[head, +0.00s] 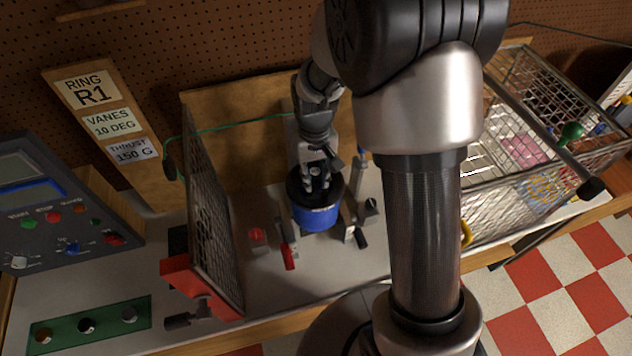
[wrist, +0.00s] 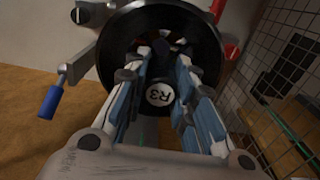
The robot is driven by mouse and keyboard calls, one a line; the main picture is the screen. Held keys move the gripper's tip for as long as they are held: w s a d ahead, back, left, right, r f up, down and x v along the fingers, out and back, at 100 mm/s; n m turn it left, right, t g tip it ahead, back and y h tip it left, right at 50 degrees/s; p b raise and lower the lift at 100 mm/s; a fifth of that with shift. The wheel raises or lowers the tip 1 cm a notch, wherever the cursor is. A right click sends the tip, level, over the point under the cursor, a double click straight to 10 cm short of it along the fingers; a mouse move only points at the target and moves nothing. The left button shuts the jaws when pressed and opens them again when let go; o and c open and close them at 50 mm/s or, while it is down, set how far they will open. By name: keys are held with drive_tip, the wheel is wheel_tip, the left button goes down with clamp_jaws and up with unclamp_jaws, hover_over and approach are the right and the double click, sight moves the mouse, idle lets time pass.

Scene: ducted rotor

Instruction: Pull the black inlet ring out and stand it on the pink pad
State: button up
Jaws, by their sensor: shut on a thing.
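The black inlet ring (head: 296,194) sits at the mouth of the blue duct (head: 316,218) in the head view. In the wrist view the ring (wrist: 116,52) fills the upper middle, with a white R3 disc (wrist: 160,93) at its centre. My gripper (head: 318,178) reaches down into the ring from above. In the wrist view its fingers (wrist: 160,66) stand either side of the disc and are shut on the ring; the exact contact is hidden. Whether the ring is seated or lifted is not clear. A pink pad (head: 522,150) shows inside the wire basket at right.
A mesh guard (head: 212,200) with a red clamp (head: 195,285) stands left of the duct. Red-handled clamps (head: 288,255) are close to the duct. The wire basket (head: 480,225) has raised walls. A control box (head: 50,215) and a sign reading RING R1 (head: 92,92) are at left.

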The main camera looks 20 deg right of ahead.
sight(315, 171)
drive_tip(key=shift+r+p, duration=1.25)
drive_tip(key=shift+r, duration=0.55)
